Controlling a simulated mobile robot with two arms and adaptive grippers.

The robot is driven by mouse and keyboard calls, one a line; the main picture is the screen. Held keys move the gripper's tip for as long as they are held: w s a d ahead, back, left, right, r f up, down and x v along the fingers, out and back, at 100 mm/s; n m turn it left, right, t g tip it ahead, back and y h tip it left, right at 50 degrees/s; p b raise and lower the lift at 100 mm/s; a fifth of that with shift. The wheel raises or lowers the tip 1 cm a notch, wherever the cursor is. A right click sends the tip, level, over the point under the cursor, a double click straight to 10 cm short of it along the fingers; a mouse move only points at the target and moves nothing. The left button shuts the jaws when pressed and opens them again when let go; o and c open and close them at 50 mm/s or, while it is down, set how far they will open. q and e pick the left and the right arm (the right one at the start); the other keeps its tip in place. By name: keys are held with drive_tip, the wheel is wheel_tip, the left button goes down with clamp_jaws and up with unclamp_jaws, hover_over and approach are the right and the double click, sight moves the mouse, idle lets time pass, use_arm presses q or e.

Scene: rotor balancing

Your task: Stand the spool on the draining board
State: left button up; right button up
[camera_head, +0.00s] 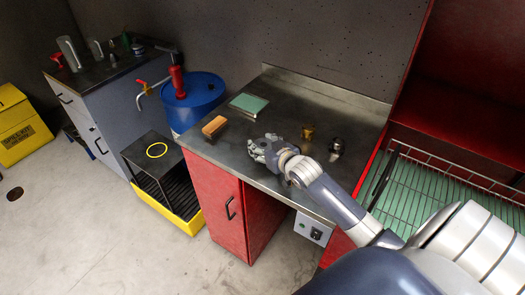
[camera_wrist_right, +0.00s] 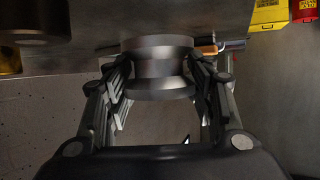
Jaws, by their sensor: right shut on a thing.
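The spool (camera_wrist_right: 158,65) is a grey metal, waisted piece with wide rims, between the fingers of my right gripper (camera_wrist_right: 157,80) in the wrist view. The gripper is shut on it. In the head view my right gripper (camera_head: 262,151) is over the front part of the steel bench, and I cannot make out the spool apart from the fingers. My left gripper is not in view.
The steel bench (camera_head: 240,133) carries an orange-topped block (camera_head: 214,126), a green pad (camera_head: 249,104), a brass piece (camera_head: 308,132) and a dark metal piece (camera_head: 337,147). A blue drum (camera_head: 203,98) stands behind the stand. A yellow-rimmed tray (camera_head: 185,226) lies below.

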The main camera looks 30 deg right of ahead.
drive_tip(key=shift+f+p, duration=0.55)
drive_tip(key=shift+f, duration=0.95)
drive_tip(key=shift+w+f, duration=0.1)
drive_tip(key=shift+f, duration=0.1)
drive_tip(key=shift+f, duration=0.2)
drive_tip(key=o, duration=1.2)
drive_tip(key=shift+r, duration=0.2)
drive_tip(key=b+v, duration=0.1)
drive_tip(key=v, duration=1.1)
